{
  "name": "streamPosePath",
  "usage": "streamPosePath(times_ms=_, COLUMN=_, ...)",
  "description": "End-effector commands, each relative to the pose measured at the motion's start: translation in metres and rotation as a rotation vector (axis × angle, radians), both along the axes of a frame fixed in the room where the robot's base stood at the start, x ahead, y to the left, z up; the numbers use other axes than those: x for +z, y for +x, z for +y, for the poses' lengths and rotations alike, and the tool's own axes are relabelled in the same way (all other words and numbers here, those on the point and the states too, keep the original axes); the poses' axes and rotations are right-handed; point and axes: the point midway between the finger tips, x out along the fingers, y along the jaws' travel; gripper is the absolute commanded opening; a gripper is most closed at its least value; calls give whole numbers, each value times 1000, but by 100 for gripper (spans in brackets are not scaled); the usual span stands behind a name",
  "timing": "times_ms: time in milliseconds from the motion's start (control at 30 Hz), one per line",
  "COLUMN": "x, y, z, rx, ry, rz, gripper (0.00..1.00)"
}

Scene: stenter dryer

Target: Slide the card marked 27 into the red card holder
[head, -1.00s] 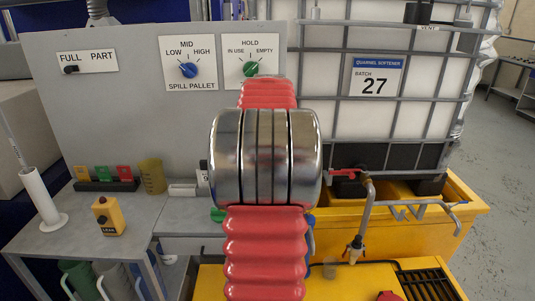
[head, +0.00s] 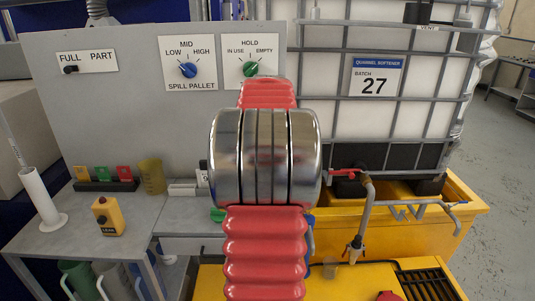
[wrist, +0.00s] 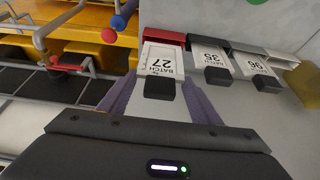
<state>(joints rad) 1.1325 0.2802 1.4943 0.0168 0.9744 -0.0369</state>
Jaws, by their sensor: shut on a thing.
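In the wrist view the white card marked 27 (wrist: 162,60), with a black tab (wrist: 160,88), reads upside down. My gripper (wrist: 161,80) has its purple fingers on either side of this card and is shut on it. The card's far end meets the red card holder (wrist: 164,37); I cannot tell how deep it sits in it. In the head view my arm hides the gripper, this card and the red holder.
Beside the red holder, cards marked 35 (wrist: 209,57) and 96 (wrist: 255,66) stand in dark and grey holders. The grey panel (head: 120,125) rises behind. A yellow spill pallet (head: 430,225) with pipework and a valve lies to the right in the head view.

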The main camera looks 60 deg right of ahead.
Motion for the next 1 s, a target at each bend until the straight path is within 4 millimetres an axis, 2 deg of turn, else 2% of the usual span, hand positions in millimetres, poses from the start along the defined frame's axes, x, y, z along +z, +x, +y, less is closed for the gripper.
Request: streamPosePath(times_ms=1000, x=-18, y=0, z=0, rx=0, ry=1, rz=0, gripper=36)
